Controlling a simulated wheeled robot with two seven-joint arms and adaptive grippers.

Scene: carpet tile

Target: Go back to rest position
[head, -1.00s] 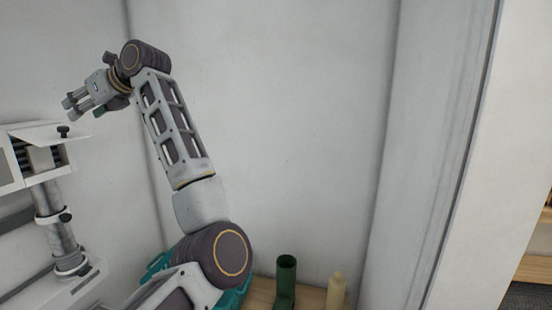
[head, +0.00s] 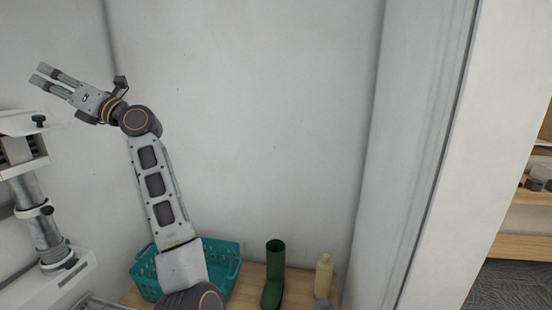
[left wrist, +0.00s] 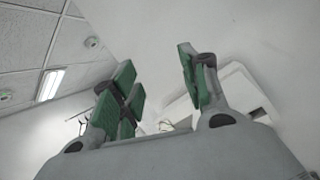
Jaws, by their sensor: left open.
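My left gripper (head: 42,78) is raised at the upper left of the head view, pointing left. It is above and beside a white machine. In the left wrist view its green-padded fingers (left wrist: 160,90) are spread apart with nothing between them. My right gripper is not in view.
The white machine (head: 62,272) with a grey column stands at the left. A teal basket (head: 228,272), a green boot (head: 275,270) and a cream bottle (head: 324,275) stand on a wooden surface (head: 252,288). White walls enclose this corner. Shelves (head: 530,240) show at the right.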

